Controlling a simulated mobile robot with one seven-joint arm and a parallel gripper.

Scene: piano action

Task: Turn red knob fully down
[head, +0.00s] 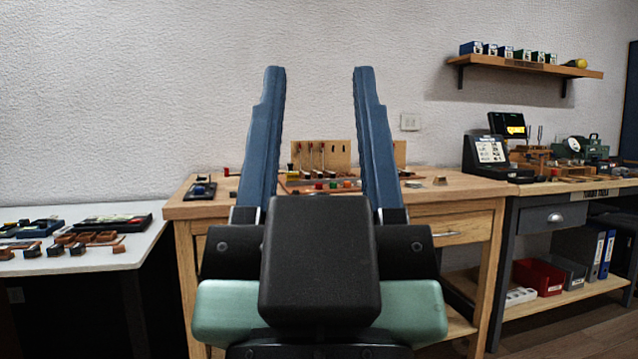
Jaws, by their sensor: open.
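My gripper (319,72) is open and empty, its two blue fingers pointing up and well apart in the middle of the head view. Between the fingers, farther back on the wooden workbench (455,191), stands the piano action model (338,154) with upright pale boards and thin hammer-like parts. A row of small coloured knobs lies along its front. One looks like a red knob (319,185), small and far off, so its setting cannot be told. The gripper is in front of the bench and touches nothing. The fingers and gripper body hide part of the bench.
A white table (100,262) with small wooden parts and trays stands at the left. At the right, a darker bench (560,190) holds a black case and tools. A wall shelf (530,68) with small boxes hangs above. A dark device (200,189) sits at the workbench's left end.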

